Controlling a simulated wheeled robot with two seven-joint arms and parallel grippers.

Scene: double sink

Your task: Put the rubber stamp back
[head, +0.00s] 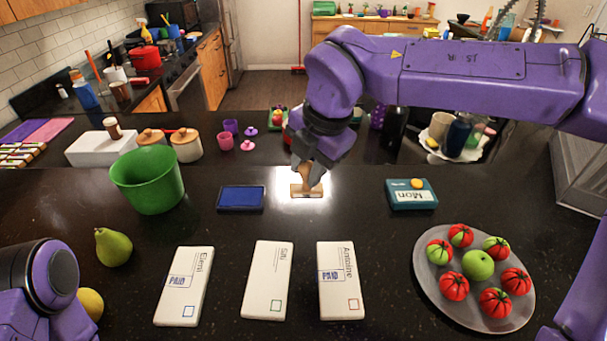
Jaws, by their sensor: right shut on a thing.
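The rubber stamp (308,190) is a light wooden piece with a wide flat base, at the middle of the dark counter. My right gripper (310,178) comes down from above and is shut on its upper part. The stamp looks upright, with its base at or just above a bright white patch; I cannot tell if it touches. The blue ink pad (241,198) lies to its left. My left arm shows at the lower left, but its gripper is out of view.
Three white envelopes lie in front: left (184,287) and right (341,281) marked PAID, middle (267,281) without it. A green bucket (148,181), pear (113,247), teal box (411,195) and plate of fruit (430,282) stand around. Counter between stamp and teal box is clear.

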